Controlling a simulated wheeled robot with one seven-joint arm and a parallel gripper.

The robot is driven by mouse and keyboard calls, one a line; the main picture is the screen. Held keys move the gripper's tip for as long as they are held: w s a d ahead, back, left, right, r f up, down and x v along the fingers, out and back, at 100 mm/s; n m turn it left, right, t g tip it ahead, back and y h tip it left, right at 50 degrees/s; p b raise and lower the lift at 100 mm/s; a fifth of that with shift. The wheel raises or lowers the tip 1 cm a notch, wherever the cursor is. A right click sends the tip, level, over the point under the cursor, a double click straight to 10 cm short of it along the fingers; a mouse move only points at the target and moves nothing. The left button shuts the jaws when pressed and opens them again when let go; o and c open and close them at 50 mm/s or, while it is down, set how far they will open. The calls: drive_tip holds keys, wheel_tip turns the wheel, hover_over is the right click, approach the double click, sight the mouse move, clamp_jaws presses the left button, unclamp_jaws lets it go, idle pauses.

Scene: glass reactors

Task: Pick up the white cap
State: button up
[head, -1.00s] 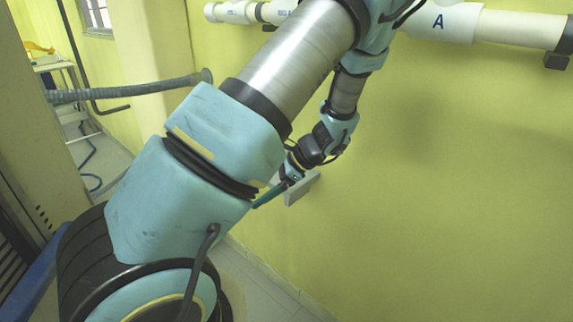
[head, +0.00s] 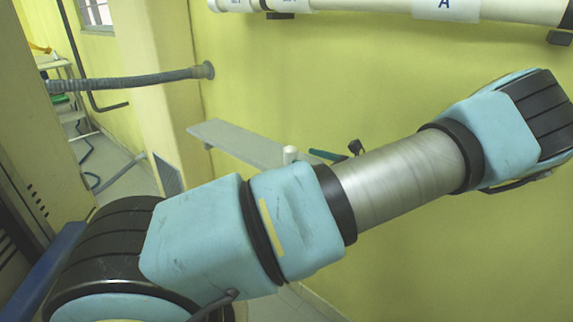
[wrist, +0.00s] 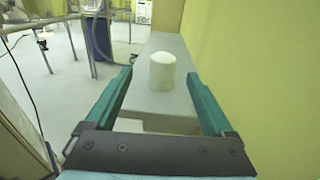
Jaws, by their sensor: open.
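The white cap (wrist: 162,72) stands upright on a narrow grey shelf (wrist: 166,106) in the wrist view, midway between my two fingers and a little beyond their tips. In the head view the white cap (head: 290,154) shows above my arm on the wall shelf (head: 235,142). My gripper (wrist: 159,76) has its two green fingers spread wide on either side of the cap, not touching it. In the head view one green finger (head: 326,155) shows just right of the cap; the rest of my gripper is hidden behind my arm.
A yellow wall (head: 450,80) runs close along the shelf, with white pipes (head: 445,10) above. A grey hose (head: 130,80) comes from the wall at left. In the wrist view, metal frames and a blue drum (wrist: 100,38) stand beyond the shelf.

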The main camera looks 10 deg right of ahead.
sight(296, 151)
drive_tip(key=shift+m+t, duration=0.3)
drive_tip(key=shift+t, duration=0.1)
drive_tip(key=x, duration=0.3)
drive_tip(key=p+x, duration=0.1)
drive_tip(key=shift+w+r, duration=0.1)
drive_tip(key=shift+w, duration=0.45)
drive_tip(key=p+x, duration=0.2)
drive_tip(key=x, duration=0.3)
drive_tip(key=shift+a, duration=0.4)
clamp_jaws()
